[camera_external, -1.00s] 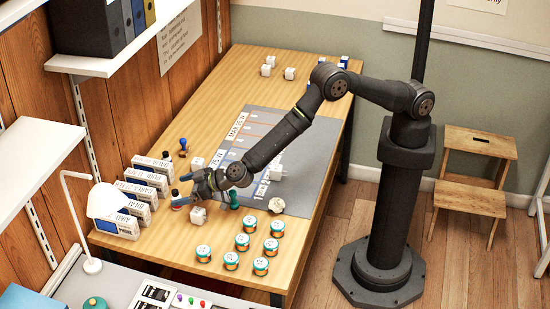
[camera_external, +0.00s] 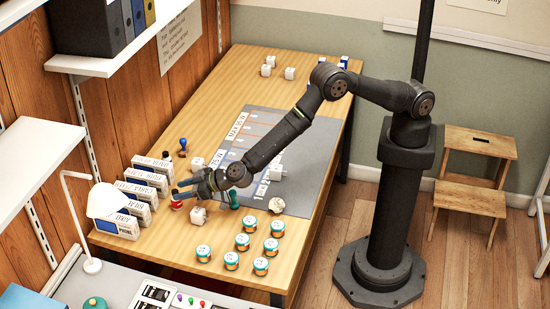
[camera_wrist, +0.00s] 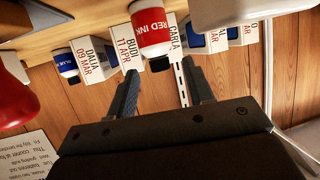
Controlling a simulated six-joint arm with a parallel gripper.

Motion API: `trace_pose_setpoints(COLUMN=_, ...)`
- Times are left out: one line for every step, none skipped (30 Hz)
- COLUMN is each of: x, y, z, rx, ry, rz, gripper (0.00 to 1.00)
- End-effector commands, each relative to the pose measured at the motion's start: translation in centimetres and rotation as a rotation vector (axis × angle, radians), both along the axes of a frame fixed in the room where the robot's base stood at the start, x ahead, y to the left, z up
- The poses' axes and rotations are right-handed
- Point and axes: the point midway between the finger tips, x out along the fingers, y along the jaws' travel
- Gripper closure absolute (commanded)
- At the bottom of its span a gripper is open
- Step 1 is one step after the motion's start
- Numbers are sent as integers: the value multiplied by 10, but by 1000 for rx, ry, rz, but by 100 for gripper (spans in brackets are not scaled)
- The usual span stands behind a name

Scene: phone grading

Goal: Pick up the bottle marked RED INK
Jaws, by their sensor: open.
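The RED INK bottle (camera_wrist: 150,30) has a white body, a red label and a dark cap. It appears inverted in the wrist view, beyond my fingertips and nearly in line with the gap between them. In the external view its red part (camera_external: 176,204) shows on the table just below my fingers. My gripper (camera_external: 181,187) is open and empty above the near left part of the table; its two spread fingers also show in the wrist view (camera_wrist: 160,66). A bottle with a blue label (camera_wrist: 66,62) stands farther left in the wrist view.
White name-and-date boxes (camera_external: 140,195) line the table's left edge. Several striped jars (camera_external: 242,241) are near the front. A lamp (camera_external: 100,203) stands at the front left.

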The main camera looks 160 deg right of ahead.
Motion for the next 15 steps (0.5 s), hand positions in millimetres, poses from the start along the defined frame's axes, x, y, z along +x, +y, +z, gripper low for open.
trace_pose_setpoints(x=0, y=0, z=0, rx=0, ry=0, rz=0, gripper=53)
trace_pose_setpoints(x=0, y=0, z=0, rx=0, ry=0, rz=0, gripper=53)
trace_pose_setpoints(x=0, y=0, z=0, rx=0, ry=0, rz=0, gripper=53)
trace_pose_setpoints(x=0, y=0, z=0, rx=0, ry=0, rz=0, gripper=53)
trace_pose_setpoints(x=0, y=0, z=0, rx=0, ry=0, rz=0, gripper=53)
trace_pose_setpoints(x=0, y=0, z=0, rx=0, ry=0, rz=0, gripper=53)
trace_pose_setpoints(x=0, y=0, z=0, rx=0, ry=0, rz=0, gripper=53)
trace_pose_setpoints(x=0, y=0, z=1, rx=0, ry=0, rz=0, gripper=53)
trace_pose_setpoints(x=0, y=0, z=5, rx=-1, ry=-1, rz=0, gripper=53)
trace_pose_setpoints(x=0, y=0, z=9, rx=-3, ry=-1, rz=0, gripper=53)
trace_pose_setpoints(x=0, y=-1, z=16, rx=-3, ry=-2, rz=-1, gripper=53)
trace_pose_setpoints(x=0, y=-1, z=26, rx=-3, ry=-4, rz=0, gripper=53)
trace_pose_setpoints(x=0, y=0, z=36, rx=-4, ry=-5, rz=-1, gripper=53)
trace_pose_setpoints(x=0, y=-1, z=45, rx=-4, ry=-5, rz=-1, gripper=53)
trace_pose_setpoints(x=0, y=0, z=61, rx=-5, ry=-6, rz=-1, gripper=53)
